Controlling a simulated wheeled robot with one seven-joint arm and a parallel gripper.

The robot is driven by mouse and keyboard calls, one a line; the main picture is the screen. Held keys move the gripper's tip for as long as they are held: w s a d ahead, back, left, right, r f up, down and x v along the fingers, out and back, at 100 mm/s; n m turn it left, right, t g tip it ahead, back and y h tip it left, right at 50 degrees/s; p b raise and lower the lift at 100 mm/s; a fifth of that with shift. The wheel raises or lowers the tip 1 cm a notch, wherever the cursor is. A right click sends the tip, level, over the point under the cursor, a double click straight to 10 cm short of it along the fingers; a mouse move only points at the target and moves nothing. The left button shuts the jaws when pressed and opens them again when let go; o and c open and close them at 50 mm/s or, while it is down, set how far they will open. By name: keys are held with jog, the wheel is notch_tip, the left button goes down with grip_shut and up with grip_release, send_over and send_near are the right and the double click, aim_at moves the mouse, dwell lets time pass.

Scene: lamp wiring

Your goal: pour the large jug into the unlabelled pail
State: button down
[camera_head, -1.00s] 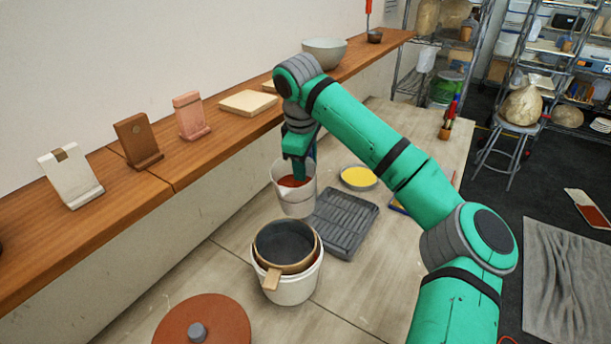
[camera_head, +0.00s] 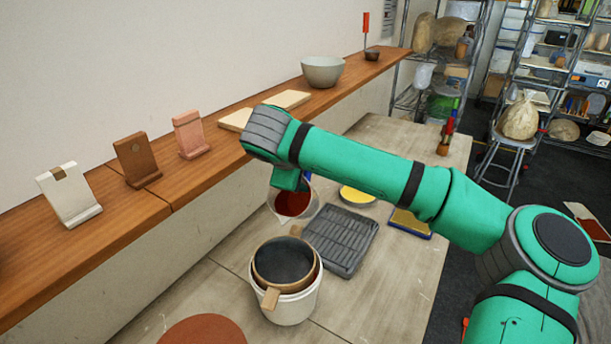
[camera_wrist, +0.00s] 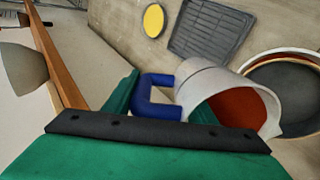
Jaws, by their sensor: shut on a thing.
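The large jug (camera_head: 305,208) is translucent white with red-brown liquid inside. In the wrist view the jug (camera_wrist: 203,82) has a blue handle (camera_wrist: 155,92), and my gripper (camera_wrist: 163,100) is shut on that handle. The jug leans, its mouth toward the pail side. In the head view my gripper (camera_head: 288,181) is partly hidden behind my arm. A white pail (camera_head: 292,308) stands just in front of the jug, with a wooden-rimmed dark sieve or pan (camera_head: 284,262) resting over its mouth. I cannot see a label on the pail. No stream of liquid shows.
A grey ribbed tray (camera_head: 340,240) lies right of the jug and pail. A yellow-filled dish (camera_head: 357,195) sits behind it. A brown round lid (camera_head: 205,331) is at the front. A wooden ledge (camera_head: 190,182) with stands and a bowl (camera_head: 323,71) runs along the left wall.

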jog(key=shift+s+a+r+t+h, duration=0.15)
jog(key=shift+s+r+t+h, duration=0.15)
jog(key=shift+t, duration=0.4)
jog(key=shift+s+a+r+t+h, duration=0.15)
jog(key=shift+s+t+h, duration=0.15)
jog(key=shift+t, duration=0.25)
jog(key=shift+s+a+r+t+h, duration=0.1)
jog(key=shift+s+a+t+h, duration=0.1)
jog(key=shift+s+t, duration=0.3)
jog(key=shift+s+a+r+t+h, duration=0.15)
jog(key=shift+s+a+t+h, duration=0.3)
jog(key=shift+s+t, duration=0.6)
jog(key=shift+s+a+r+t+h, duration=0.2)
jog(key=shift+s+a+t+h, duration=0.25)
jog(key=shift+s+t, duration=0.6)
jog(key=shift+s+a+r+t+h, duration=0.15)
jog(key=shift+s+a+t+h, duration=0.3)
jog(key=shift+s+t, duration=0.6)
jog(key=shift+a+t, duration=0.15)
jog(key=shift+t, duration=0.15)
jog(key=shift+s+r+t+h, duration=0.25)
jog(key=shift+s+t, duration=0.15)
jog(key=shift+s, duration=0.3)
jog(key=shift+s+a+r+t, duration=0.2)
jog(key=shift+s+a+t, duration=0.15)
jog(key=shift+s+t, duration=0.2)
jog(key=shift+w, duration=0.15)
